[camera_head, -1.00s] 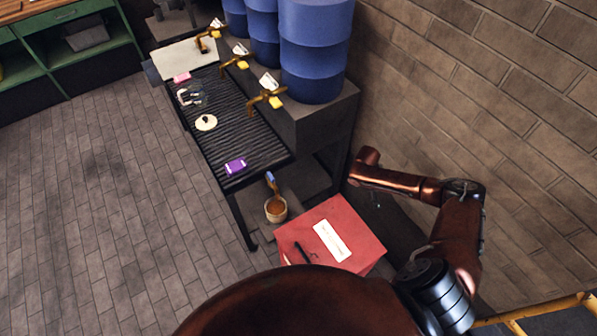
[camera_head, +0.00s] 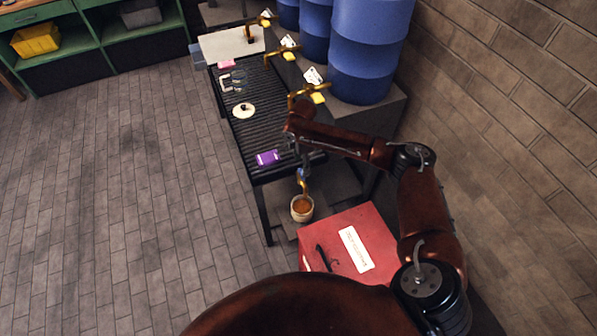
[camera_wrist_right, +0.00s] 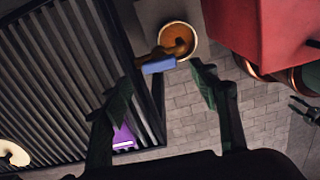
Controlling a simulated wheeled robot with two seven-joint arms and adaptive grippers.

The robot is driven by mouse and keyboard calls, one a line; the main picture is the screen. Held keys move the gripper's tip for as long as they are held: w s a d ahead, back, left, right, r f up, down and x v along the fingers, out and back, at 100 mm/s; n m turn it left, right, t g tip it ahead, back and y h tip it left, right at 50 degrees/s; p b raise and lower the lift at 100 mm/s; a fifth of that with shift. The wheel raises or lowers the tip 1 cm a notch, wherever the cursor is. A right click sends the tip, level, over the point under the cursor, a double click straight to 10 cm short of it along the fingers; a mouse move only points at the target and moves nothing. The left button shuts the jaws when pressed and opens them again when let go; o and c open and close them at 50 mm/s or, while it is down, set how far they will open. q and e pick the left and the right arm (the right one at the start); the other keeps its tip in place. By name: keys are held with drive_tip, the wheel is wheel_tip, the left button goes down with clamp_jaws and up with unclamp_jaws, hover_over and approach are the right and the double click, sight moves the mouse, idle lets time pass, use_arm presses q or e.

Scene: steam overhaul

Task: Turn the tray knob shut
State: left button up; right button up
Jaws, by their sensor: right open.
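A brass drain tap with a blue knob (camera_head: 301,178) sits at the near end of the black ribbed tray (camera_head: 262,133), above a small bucket (camera_head: 302,209) of orange-brown liquid. In the right wrist view the blue knob (camera_wrist_right: 158,65) shows close by, in front of the bucket (camera_wrist_right: 181,41). My right gripper (camera_head: 301,156) hangs over the near end of the tray, pointing down. In the wrist view its two fingers (camera_wrist_right: 161,84) are apart and empty, one on each side of the knob in the picture. I cannot tell the height between them. My left gripper is out of view.
A purple item (camera_head: 268,157), a pale disc (camera_head: 244,110) and a grey clamp-like part lie on the tray. Several brass taps and blue barrels (camera_head: 371,50) line the wall side. A red box (camera_head: 349,246) stands nearer me. The floor at left is clear.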

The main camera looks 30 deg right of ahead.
sight(301, 172)
drive_tip(key=shift+f, duration=2.5)
